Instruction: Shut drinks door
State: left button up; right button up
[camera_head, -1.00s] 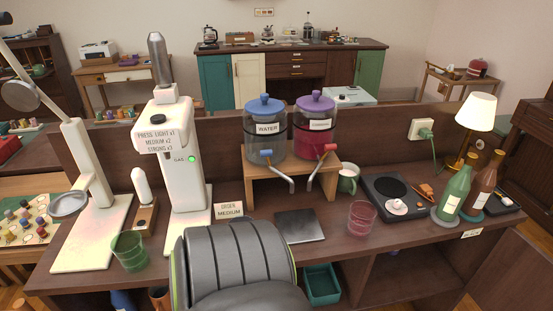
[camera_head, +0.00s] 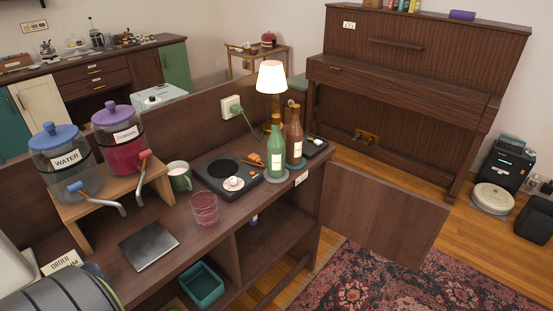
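The drinks door seems to be the flat brown wooden panel (camera_head: 388,212) at the right end of the drinks counter (camera_head: 222,222) in the head view. It stands open, swung out to the right from the counter's end. Beside it the open compartment (camera_head: 270,235) under the counter top shows, with a small bottle partly visible inside. The door's lower edge is above the floor near the rug. No handle can be made out on the door's visible face.
A green bottle (camera_head: 276,150), a brown bottle (camera_head: 294,137) and a lamp (camera_head: 271,80) stand near the counter's right end. A pink glass (camera_head: 204,208) is near its front edge. A piano (camera_head: 405,100) stands behind the door. A patterned rug (camera_head: 390,285) lies in front.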

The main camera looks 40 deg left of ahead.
aim_at(401, 226)
jog(key=i+l+u, duration=0.25)
jog(key=i+u, duration=0.2)
jog(key=i+l+u, duration=0.75)
jog(key=l+u, duration=0.2)
jog(key=i+l+u, duration=0.2)
jog(key=l+u, duration=0.3)
jog(key=l, duration=0.2)
jog(key=l+u, duration=0.45)
jog(key=l, duration=0.25)
jog(key=l+u, duration=0.45)
jog(key=l, duration=0.3)
jog(key=k+l+u, duration=0.15)
jog(key=l+u, duration=0.35)
jog(key=l, duration=0.2)
jog(key=k+l+u, duration=0.25)
jog(key=l+u, duration=0.2)
jog(key=l, duration=0.2)
